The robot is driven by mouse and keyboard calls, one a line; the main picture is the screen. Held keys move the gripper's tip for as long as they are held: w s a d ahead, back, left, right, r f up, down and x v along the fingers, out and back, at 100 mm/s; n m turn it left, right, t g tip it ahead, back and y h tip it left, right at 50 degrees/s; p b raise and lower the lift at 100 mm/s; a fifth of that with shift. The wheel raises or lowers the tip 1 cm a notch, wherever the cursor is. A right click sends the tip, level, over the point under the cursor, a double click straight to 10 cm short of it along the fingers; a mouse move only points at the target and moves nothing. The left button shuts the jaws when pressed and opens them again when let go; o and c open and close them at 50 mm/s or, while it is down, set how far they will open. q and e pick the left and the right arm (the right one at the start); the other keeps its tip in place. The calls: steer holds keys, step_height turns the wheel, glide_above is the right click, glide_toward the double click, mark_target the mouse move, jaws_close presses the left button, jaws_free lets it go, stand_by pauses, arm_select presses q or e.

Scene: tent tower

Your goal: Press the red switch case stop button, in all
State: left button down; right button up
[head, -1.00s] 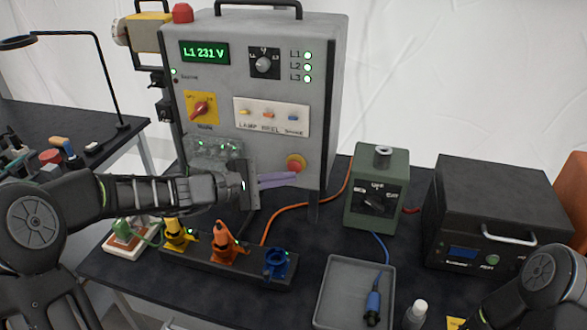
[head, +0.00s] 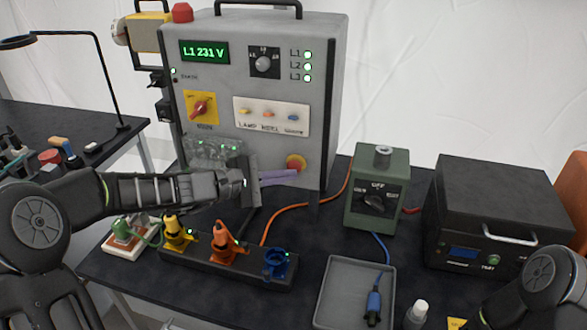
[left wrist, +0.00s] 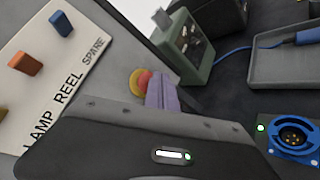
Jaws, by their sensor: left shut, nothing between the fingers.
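The grey switch case (head: 255,95) stands upright on the dark table, its display reading L1 231 V. The red stop button (head: 296,161) with a yellow collar is low on the right of its front. In the left wrist view the button (left wrist: 145,80) is partly hidden behind my fingers. My left gripper (head: 296,173) is shut and empty, its purple fingertips at the button's lower edge; I cannot tell whether they touch it. It also shows in the left wrist view (left wrist: 160,78). My right arm shows at the lower right, but its gripper is out of view.
A green box (head: 378,215), a black unit (head: 500,205) and a grey tray (head: 345,300) stand to the right. An orange cable (head: 290,208) runs below the case.

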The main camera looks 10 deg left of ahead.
arm_select(q)
steer(key=shift+w, duration=0.55)
stand_by(0.5)
stand_by(0.4)
steer(key=shift+s+b, duration=0.75)
steer(key=shift+s, duration=0.2)
steer(key=shift+s, duration=0.15)
steer(key=s+b, duration=0.1)
steer(key=s, duration=0.1)
steer(key=s+b, duration=0.1)
steer(key=s, duration=0.1)
steer(key=shift+s+a, duration=0.2)
steer(key=shift+s, duration=0.15)
